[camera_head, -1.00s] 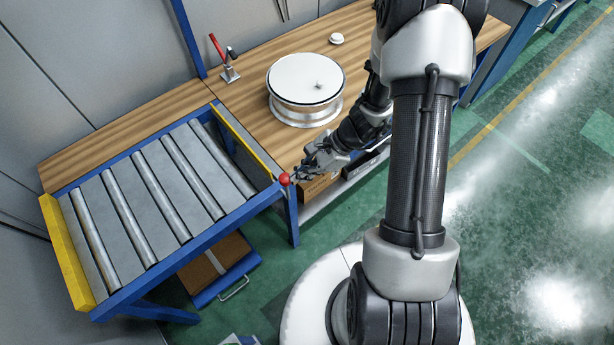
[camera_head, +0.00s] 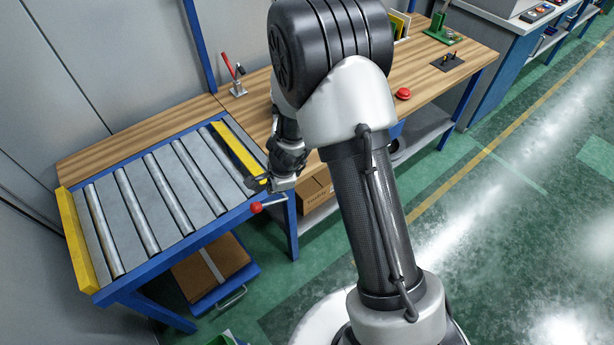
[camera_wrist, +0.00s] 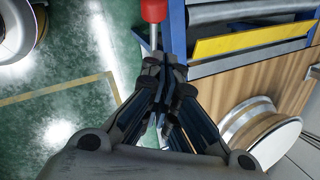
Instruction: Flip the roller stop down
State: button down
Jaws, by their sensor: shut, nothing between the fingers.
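The roller stop (camera_head: 238,150) is a yellow plate across the right end of the roller table (camera_head: 145,262). Its broad face shows in the wrist view (camera_wrist: 250,42). Its lever has a red knob (camera_head: 256,207) that sticks out past the table's blue near corner. In the wrist view the knob (camera_wrist: 154,10) and its thin rod are just beyond my fingertips. My gripper (camera_head: 257,183) is shut and empty, close to the lever and the stop's near end. I cannot tell whether it touches either. The head view partly hides it behind my arm.
The wheel (camera_wrist: 265,130) lies on the wooden bench; my arm hides it in the head view. A red-handled clamp (camera_head: 236,80) stands at the back. A cardboard box (camera_head: 316,190) is underneath. Green floor is open at right.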

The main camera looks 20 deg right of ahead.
jog(key=s+a+f+n+t+h+p, duration=0.1)
jog(key=s+a+f+t+h, duration=0.1)
jog(key=a+f+h, duration=0.6)
jog(key=shift+s+a+f+n+t, duration=0.3)
jog(key=shift+a+f+t, duration=0.25)
jog(key=shift+f, duration=0.25)
jog(key=v, duration=1.2)
jog(key=shift+a, duration=0.1)
dwell(0.4)
